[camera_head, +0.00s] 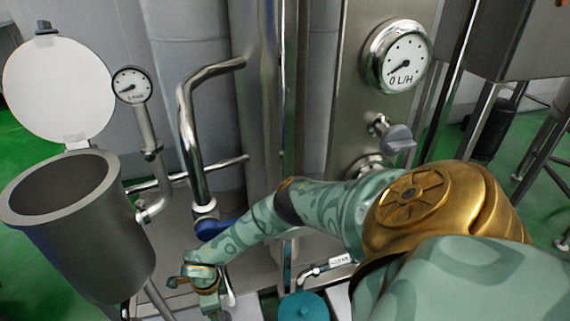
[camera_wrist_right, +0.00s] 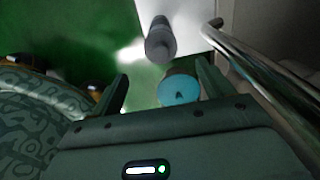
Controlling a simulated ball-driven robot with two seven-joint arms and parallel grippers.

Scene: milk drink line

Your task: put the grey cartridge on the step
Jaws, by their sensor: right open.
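A grey, capped cylinder (camera_wrist_right: 161,42), which looks like the grey cartridge, shows ahead of my right gripper in the wrist view, at the edge of a white surface. I cannot tell whether that surface is the step, or whether the cylinder rests on it. My right gripper (camera_wrist_right: 163,88) is open. A teal round end marked "A" (camera_wrist_right: 178,91) shows between its fingers, and I cannot tell its distance from them. In the head view my right arm reaches to the lower left, and its gripper (camera_head: 206,290) is partly cut off by the bottom edge. My left gripper is not in view.
A grey pot (camera_head: 85,235) with its lid (camera_head: 60,90) raised stands at the left. A bent steel pipe (camera_head: 188,120) rises beside it. A steel panel bears a flow gauge (camera_head: 398,55) and a grey knob (camera_head: 398,140). A teal round top (camera_head: 303,306) is at the bottom.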

